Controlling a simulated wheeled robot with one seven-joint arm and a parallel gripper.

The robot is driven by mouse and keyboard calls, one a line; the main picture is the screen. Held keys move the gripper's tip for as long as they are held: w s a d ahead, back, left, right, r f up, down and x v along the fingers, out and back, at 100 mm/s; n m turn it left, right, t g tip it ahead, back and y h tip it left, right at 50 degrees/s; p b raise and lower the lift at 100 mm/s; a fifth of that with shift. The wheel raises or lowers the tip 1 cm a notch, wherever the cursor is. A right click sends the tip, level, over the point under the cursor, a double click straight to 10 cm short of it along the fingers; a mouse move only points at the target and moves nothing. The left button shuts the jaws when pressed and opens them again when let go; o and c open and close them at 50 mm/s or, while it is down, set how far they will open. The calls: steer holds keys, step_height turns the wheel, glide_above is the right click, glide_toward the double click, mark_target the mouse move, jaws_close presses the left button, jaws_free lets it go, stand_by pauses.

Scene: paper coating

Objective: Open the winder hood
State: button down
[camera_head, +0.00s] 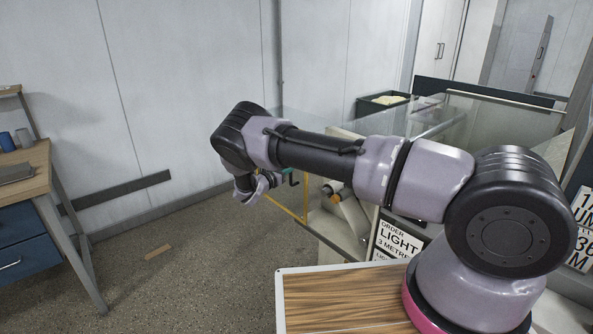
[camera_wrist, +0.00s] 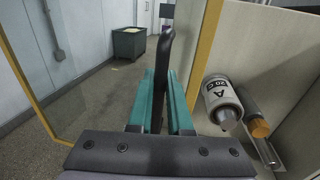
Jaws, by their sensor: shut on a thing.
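The winder hood is a clear panel with a yellow frame (camera_head: 289,207). Its yellow bars also show in the wrist view (camera_wrist: 207,50), one on each side of my fingers. A dark upright handle (camera_wrist: 165,50) stands between my two teal fingers in the wrist view. My gripper (camera_wrist: 161,78) is shut on this handle. In the head view, my arm's wrist hides part of the hood's left side, and a teal fingertip (camera_head: 293,178) shows beside the yellow frame. I cannot tell how far the hood is raised.
A white roll marked A (camera_wrist: 223,102) and an orange-ended roller (camera_wrist: 259,128) lie inside the machine, right of my fingers. A wooden-top desk (camera_head: 40,160) is at left.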

steer(key=shift+w+a, duration=0.65)
steer(key=shift+w, duration=0.15)
steer(key=c, duration=0.8)
jaws_free()
steer(key=shift+c, duration=0.2)
steer(key=v, duration=1)
steer(key=shift+s+a, duration=0.25)
steer(key=shift+s, duration=0.1)
